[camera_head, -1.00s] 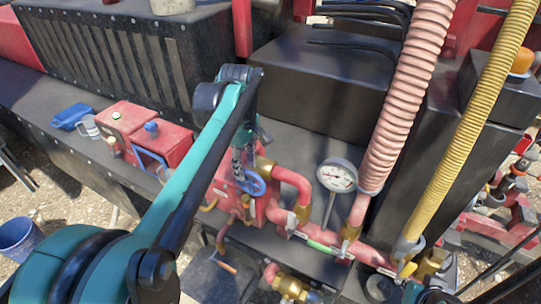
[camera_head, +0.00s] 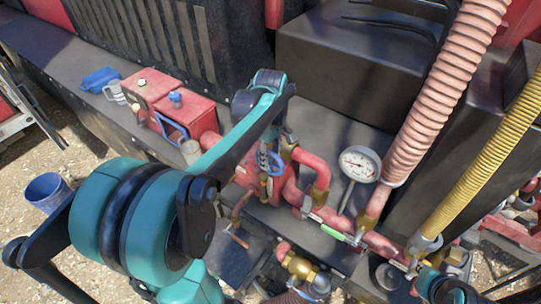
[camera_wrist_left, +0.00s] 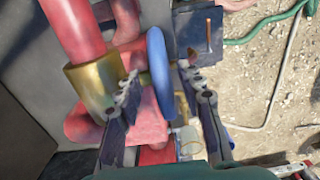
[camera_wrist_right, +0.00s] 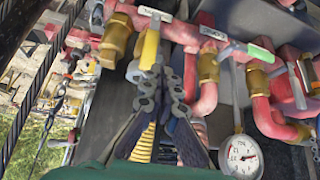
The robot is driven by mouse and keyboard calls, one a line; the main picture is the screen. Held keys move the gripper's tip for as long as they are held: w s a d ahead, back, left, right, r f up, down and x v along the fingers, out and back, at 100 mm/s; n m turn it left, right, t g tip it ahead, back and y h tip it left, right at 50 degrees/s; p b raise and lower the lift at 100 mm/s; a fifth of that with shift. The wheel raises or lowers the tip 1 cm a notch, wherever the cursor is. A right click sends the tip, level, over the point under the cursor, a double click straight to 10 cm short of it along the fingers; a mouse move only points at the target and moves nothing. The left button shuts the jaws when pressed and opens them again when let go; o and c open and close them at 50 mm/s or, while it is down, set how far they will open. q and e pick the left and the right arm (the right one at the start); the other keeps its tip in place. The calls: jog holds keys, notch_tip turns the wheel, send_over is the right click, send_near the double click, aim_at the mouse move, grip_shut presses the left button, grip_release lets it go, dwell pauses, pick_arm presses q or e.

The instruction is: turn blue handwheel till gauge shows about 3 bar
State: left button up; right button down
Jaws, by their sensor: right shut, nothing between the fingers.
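The blue handwheel (camera_head: 275,164) sits on the red pump and pipe block, partly hidden by my left arm in the head view. In the left wrist view the handwheel (camera_wrist_left: 160,74) is seen nearly edge-on. My left gripper (camera_wrist_left: 158,82) is open, with one finger on each side of the wheel's rim and gaps visible. The round white gauge (camera_head: 359,164) stands on a thin stem to the right of the wheel. The gauge (camera_wrist_right: 241,157) also shows in the right wrist view; its exact reading is too small to tell. My right gripper (camera_wrist_right: 162,88) is shut and empty near a yellow-handled valve (camera_wrist_right: 150,50).
Red pipes with brass fittings (camera_head: 300,268) run around the wheel and gauge. A thick pink hose (camera_head: 455,75) and a yellow hose (camera_head: 500,150) rise at the right. Red cans (camera_head: 185,115) stand on the black ledge at the left. A blue bucket (camera_head: 47,190) is on the ground.

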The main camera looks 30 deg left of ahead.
pick_arm(q)
jog(key=shift+s+r, duration=0.1)
jog(key=shift+s, duration=0.2)
jog(key=c, duration=0.4)
grip_shut()
jog(key=shift+w, duration=0.2)
jog(key=shift+d, duration=0.1)
pick_arm(e)
jog(key=shift+s, duration=0.15)
jog(key=shift+f, duration=0.1)
